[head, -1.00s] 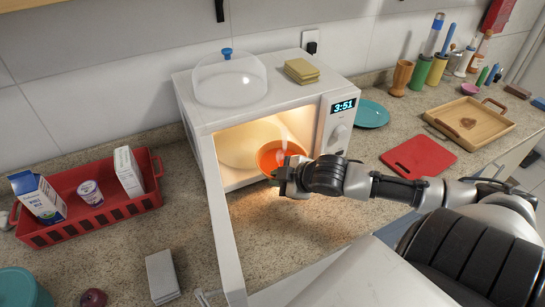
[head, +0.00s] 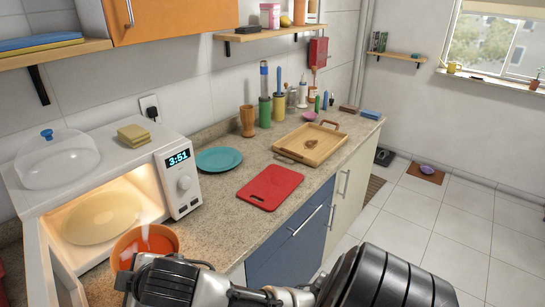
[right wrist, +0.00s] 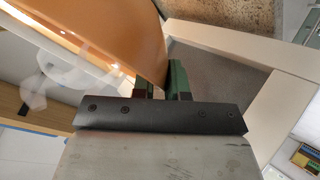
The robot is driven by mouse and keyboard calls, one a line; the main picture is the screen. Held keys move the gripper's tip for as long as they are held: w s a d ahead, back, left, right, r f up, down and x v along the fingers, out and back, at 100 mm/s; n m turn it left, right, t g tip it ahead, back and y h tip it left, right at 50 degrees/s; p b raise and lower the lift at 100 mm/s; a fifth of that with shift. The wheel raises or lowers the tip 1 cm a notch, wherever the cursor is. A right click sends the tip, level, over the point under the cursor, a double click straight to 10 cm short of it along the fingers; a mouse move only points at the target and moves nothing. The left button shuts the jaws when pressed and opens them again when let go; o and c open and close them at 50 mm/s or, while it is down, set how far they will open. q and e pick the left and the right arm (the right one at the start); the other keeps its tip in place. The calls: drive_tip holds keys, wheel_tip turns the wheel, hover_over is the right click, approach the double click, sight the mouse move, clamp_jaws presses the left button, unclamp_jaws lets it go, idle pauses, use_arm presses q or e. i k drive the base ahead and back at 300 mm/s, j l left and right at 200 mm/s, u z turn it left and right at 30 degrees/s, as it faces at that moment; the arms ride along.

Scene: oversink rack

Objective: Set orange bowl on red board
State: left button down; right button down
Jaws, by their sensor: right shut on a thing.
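The orange bowl (head: 126,246) is at the front of the open microwave, low in the head view, with reddish contents and pale wisps over it. My right gripper (head: 130,275) is shut on the bowl's near rim. In the right wrist view the bowl's orange wall (right wrist: 110,35) runs between the green fingers (right wrist: 166,80). The red board (head: 270,187) lies flat and bare on the counter, right of the microwave and apart from the bowl. My left gripper is not in view.
The microwave (head: 183,187) is lit, its door (head: 62,265) open at left, with a plate (head: 100,218) inside. A teal plate (head: 218,160) lies behind the red board. A wooden tray (head: 311,143) is beyond it. Counter between microwave and board is clear.

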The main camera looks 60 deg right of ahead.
sight(267, 188)
drive_tip(key=i+l+z, duration=0.1)
drive_tip(key=z, duration=0.25)
drive_tip(key=i+z, duration=0.35)
drive_tip(key=z, duration=0.35)
drive_tip(key=i, duration=0.2)
